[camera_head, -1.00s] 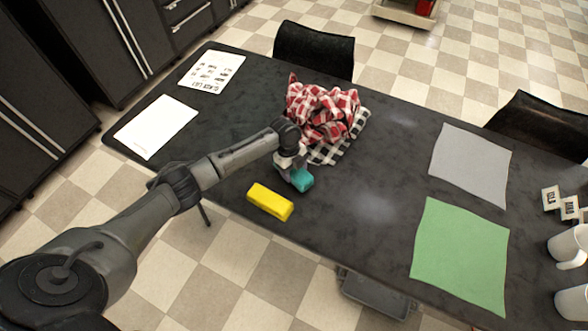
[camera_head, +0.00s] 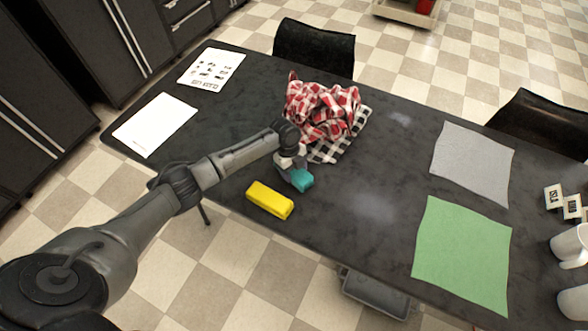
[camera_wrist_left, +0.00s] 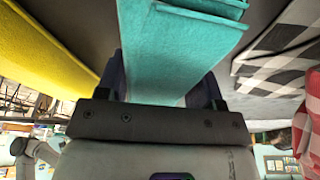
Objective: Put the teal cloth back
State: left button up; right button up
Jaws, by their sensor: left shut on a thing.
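The folded teal cloth (camera_head: 302,181) is at the front edge area of the dark table, just right of the yellow block. My left gripper (camera_head: 293,176) is shut on it. In the left wrist view the teal cloth (camera_wrist_left: 172,50) runs between the two fingers and fills the middle of the picture. I cannot tell whether its underside touches the table. My right gripper is in neither view.
A yellow folded cloth or block (camera_head: 269,200) lies close by on the left. A red checked cloth heap (camera_head: 322,108) and a black-and-white checked cloth (camera_head: 326,153) lie behind. Grey (camera_head: 473,163) and green (camera_head: 462,252) mats lie right. The table's middle is clear.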

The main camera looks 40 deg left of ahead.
pick_arm(q)
jog(key=shift+f, duration=0.35)
jog(key=o, duration=1)
jog(key=shift+r, duration=0.15)
jog(key=shift+a+r, duration=0.1)
jog(key=shift+r, duration=0.2)
jog(key=p+v, duration=0.2)
jog(key=v, duration=1.1)
